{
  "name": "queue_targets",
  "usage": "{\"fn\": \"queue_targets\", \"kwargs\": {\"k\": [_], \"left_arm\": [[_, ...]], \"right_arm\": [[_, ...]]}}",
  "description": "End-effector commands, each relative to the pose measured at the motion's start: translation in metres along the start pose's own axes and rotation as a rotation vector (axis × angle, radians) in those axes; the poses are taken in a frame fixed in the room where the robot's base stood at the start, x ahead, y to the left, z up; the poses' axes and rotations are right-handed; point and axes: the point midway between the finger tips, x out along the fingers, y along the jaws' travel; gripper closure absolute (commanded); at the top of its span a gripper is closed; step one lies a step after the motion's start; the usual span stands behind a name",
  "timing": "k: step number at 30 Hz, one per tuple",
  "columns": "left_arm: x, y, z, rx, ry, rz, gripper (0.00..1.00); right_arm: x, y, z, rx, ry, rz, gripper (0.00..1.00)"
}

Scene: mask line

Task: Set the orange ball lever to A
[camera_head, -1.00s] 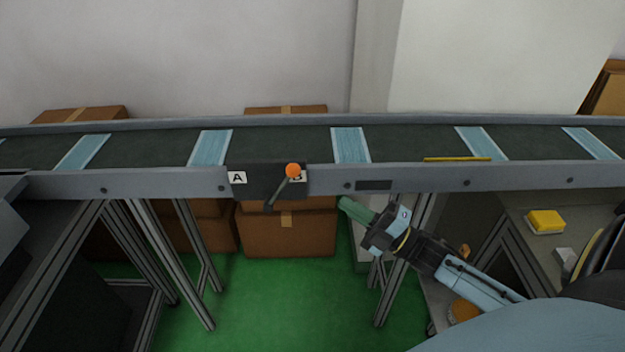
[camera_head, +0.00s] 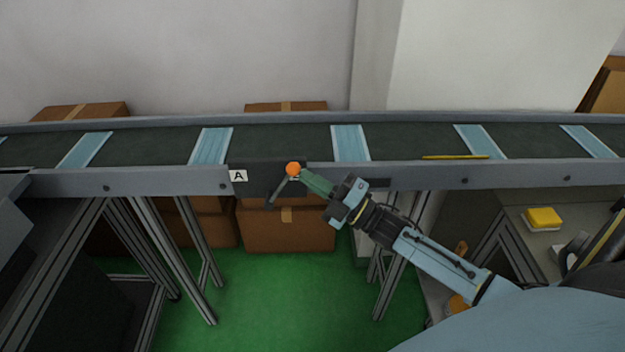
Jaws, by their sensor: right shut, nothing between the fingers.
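The orange ball (camera_head: 293,169) tops a dark lever (camera_head: 279,191) on a black panel (camera_head: 258,187) at the conveyor's front. The lever leans to the right, with its ball at the panel's right side. The A label (camera_head: 238,176) is at the panel's left end. The B label is hidden behind my gripper. My right gripper (camera_head: 303,176) is shut and empty, its green fingertips right beside the ball on its right; I cannot tell whether they touch it. My left gripper is not in view.
The conveyor (camera_head: 400,147) runs across the view with blue-and-white masks on it. A yellow strip (camera_head: 456,157) lies near its front edge. Brown boxes (camera_head: 288,229) stand beneath. A yellow sponge-like block (camera_head: 543,218) lies on a table at right. The space left of the ball is clear.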

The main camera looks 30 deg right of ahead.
Motion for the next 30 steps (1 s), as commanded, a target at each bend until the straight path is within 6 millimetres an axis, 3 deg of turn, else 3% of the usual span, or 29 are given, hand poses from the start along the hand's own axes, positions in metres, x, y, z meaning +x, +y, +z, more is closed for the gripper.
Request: {"fn": "queue_targets", "kwargs": {"k": [8, 20, 30], "left_arm": [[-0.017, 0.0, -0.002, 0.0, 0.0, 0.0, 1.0], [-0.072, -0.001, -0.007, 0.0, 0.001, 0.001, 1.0], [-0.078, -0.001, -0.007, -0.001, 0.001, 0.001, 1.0]], "right_arm": [[0.008, 0.007, -0.004, -0.025, 0.002, -0.048, 1.0], [0.043, 0.019, -0.023, -0.126, 0.0, -0.243, 1.0], [0.081, 0.012, -0.042, -0.128, 0.001, -0.24, 1.0]]}}
